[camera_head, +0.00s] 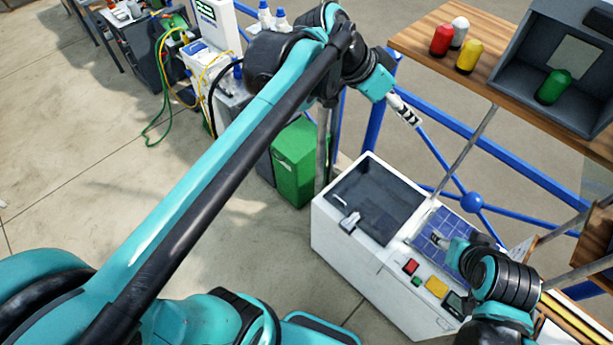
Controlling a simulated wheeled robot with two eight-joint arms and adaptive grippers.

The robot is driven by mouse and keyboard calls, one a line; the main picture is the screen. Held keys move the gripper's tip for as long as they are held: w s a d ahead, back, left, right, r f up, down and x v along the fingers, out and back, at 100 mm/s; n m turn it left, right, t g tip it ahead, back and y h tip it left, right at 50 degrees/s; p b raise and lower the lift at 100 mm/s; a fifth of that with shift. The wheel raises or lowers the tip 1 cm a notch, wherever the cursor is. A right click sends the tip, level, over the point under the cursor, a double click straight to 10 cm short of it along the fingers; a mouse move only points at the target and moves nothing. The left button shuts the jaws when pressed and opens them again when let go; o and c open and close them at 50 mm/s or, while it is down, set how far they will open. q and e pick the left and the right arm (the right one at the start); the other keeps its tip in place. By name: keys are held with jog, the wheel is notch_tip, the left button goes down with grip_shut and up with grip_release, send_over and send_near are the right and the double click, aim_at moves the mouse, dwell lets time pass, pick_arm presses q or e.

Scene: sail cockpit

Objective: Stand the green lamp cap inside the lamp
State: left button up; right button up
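The green lamp cap (553,87) is at the top right, within the opening of a dark grey open-fronted box (511,75) that appears to be the lamp. It leans in the picture like the other caps, so it seems upright. No gripper touches it. My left gripper (410,115) is in the air below and left of the wooden shelf, well apart from the cap. My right gripper (438,238) is low, over the blue gridded panel of the white cabinet. Both grippers are small in view, and their finger openings are unclear.
Red (441,40), white (459,31) and yellow (470,56) caps stand on the wooden shelf (425,48) left of the box. Blue railings (520,176) run below it. The white cabinet (345,240) has coloured buttons. A green bin (296,160) stands behind.

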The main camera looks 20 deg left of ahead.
pick_arm(q)
jog(key=s+a+f+n+t+y, duration=0.2)
jog(key=s+a+f+n+y, duration=0.4)
jog(key=s+a+f, duration=0.9)
notch_tip(320, 180, down, 3)
jog(key=n, duration=0.3)
jog(key=shift+s+a+y, duration=0.25)
jog(key=shift+a+y, duration=0.05)
jog(key=shift+y, duration=0.1)
